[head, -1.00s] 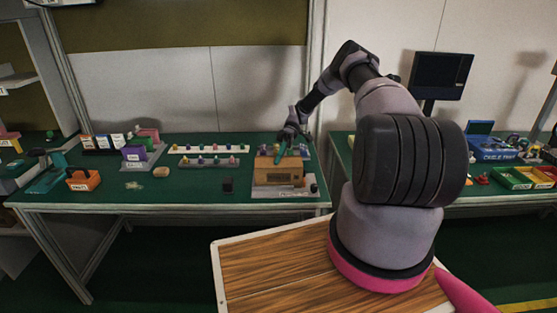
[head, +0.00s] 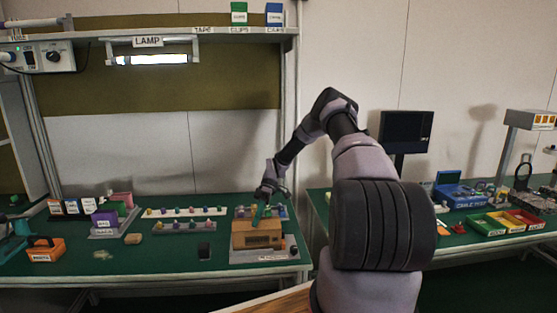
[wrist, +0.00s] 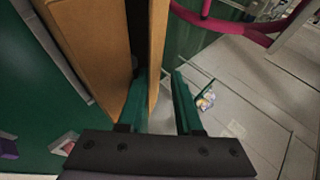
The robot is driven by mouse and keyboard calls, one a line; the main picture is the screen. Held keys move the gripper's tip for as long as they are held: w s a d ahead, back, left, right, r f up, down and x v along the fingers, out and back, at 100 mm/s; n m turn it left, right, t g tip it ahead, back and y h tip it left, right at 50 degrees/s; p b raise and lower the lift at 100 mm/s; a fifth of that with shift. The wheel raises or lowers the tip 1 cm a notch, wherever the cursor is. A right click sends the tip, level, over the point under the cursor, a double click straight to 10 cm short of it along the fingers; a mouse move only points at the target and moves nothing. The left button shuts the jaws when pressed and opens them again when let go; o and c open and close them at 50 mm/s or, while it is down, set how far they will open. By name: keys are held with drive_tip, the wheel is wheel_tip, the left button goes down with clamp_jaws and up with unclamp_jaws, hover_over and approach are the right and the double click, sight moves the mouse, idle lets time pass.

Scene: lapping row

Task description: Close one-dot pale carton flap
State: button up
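A brown cardboard carton (head: 256,236) stands on a grey board at the right end of the left green bench. My gripper (head: 264,212) is over the carton's top. In the wrist view my gripper (wrist: 160,78) has its two teal fingers apart. A brown carton panel (wrist: 157,45) runs down between the fingers, close to the left one; I cannot tell if they touch. A second brown panel (wrist: 95,50) lies to its left, with a dark gap between. No dot marks are readable, so I cannot tell which flap is the one-dot pale one.
Behind the carton are small coloured pieces, and a peg strip (head: 185,211) lies to the left. A monitor (head: 405,132) and coloured trays (head: 505,222) stand on the right bench. The bench front is mostly clear.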

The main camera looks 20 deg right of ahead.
drive_tip(key=t, duration=0.1)
drive_tip(key=s+t+h, duration=0.1)
drive_tip(key=t, duration=0.1)
drive_tip(key=r+n+t+h, duration=0.1)
drive_tip(key=t, duration=0.1)
drive_tip(key=shift+s+a, duration=0.3)
drive_tip(key=shift+s, duration=0.1)
drive_tip(key=s+d+r+m+t+h, duration=0.1)
drive_tip(key=s+r, duration=0.3)
drive_tip(key=r, duration=0.5)
drive_tip(key=s+d+r+m+t+h, duration=0.1)
drive_tip(key=s+r+m+t+h, duration=0.2)
drive_tip(key=r, duration=0.7)
drive_tip(key=s+d+r+m+t+h, duration=0.1)
drive_tip(key=s+r+m, duration=0.3)
drive_tip(key=r, duration=0.5)
drive_tip(key=shift+s+d+r+t+h, duration=0.15)
drive_tip(key=shift+s+d+t+h, duration=0.3)
drive_tip(key=shift+s+t, duration=0.35)
drive_tip(key=shift+s+a, duration=0.1)
